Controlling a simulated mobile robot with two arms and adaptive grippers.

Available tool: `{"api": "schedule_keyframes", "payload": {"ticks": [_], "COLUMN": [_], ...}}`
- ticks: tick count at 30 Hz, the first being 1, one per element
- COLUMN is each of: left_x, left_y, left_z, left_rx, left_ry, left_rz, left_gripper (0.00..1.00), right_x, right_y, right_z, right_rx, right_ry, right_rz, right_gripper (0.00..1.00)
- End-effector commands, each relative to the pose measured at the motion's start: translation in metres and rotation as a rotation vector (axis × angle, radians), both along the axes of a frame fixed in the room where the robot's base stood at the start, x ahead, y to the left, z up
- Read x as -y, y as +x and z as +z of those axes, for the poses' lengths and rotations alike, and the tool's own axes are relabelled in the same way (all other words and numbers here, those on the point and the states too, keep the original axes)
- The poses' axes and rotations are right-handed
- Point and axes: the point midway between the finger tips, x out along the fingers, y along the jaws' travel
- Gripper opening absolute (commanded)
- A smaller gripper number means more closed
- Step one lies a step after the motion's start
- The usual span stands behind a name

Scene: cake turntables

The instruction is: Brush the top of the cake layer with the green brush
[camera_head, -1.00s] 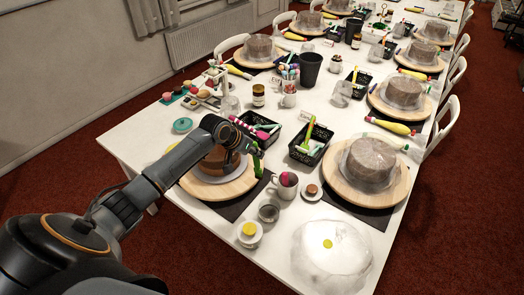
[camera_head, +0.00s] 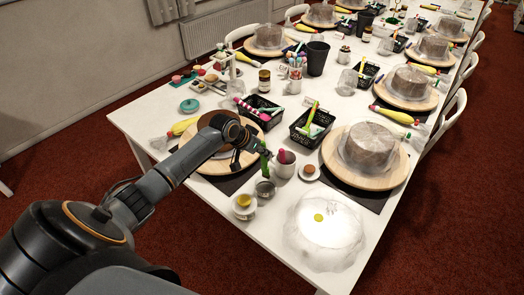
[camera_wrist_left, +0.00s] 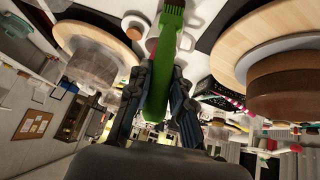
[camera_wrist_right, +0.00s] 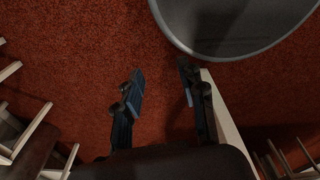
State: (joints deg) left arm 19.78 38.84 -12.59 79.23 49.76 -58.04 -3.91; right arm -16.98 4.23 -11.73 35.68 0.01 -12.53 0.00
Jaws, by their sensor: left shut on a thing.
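My left gripper (camera_head: 257,150) is shut on the green brush (camera_head: 264,165). In the left wrist view the green brush (camera_wrist_left: 165,70) stands upright between the fingers, its wider end at the top of the picture. The brown cake layer (camera_wrist_left: 285,85) is to the right of the brush there, apart from it, on a round wooden turntable (camera_wrist_left: 240,50). In the head view my left arm hides much of that cake; its turntable (camera_head: 236,187) shows below the arm. The brush is beside the cake, near the mug. My right gripper (camera_wrist_right: 162,88) is open and empty over red carpet.
A mug (camera_head: 283,164), a metal cup (camera_head: 265,188) and a small dish (camera_head: 244,206) stand close to the brush. Black baskets (camera_head: 312,125) lie behind. A wrapped cake (camera_head: 369,147) stands on the right turntable. A clear plastic-like cover (camera_head: 325,232) lies at the front.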

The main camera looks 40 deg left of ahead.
Motion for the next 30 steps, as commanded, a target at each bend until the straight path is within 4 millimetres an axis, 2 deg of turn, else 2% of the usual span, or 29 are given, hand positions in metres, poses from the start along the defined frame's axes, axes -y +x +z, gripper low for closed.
{"api": "schedule_keyframes", "payload": {"ticks": [1,8,24,30], "left_x": [0.0,0.0,0.0,0.0], "left_y": [0.0,0.0,0.0,0.0], "left_z": [-0.01,-0.03,-0.076,-0.082], "left_rx": [0.0,0.0,-0.001,0.001], "left_ry": [0.0,0.0,0.0,0.0], "left_rz": [0.0,0.001,0.0,0.0], "left_gripper": [0.0,0.0,0.0,0.0], "right_x": [0.005,0.013,0.004,-0.001], "right_y": [-0.001,-0.003,-0.005,-0.005], "right_z": [-0.01,-0.028,-0.056,-0.06], "right_rx": [-0.002,-0.006,-0.009,-0.009], "right_ry": [-0.006,-0.016,-0.005,0.0], "right_rz": [-0.001,-0.005,-0.003,-0.003], "right_gripper": [0.4,0.4,0.4,0.4]}}
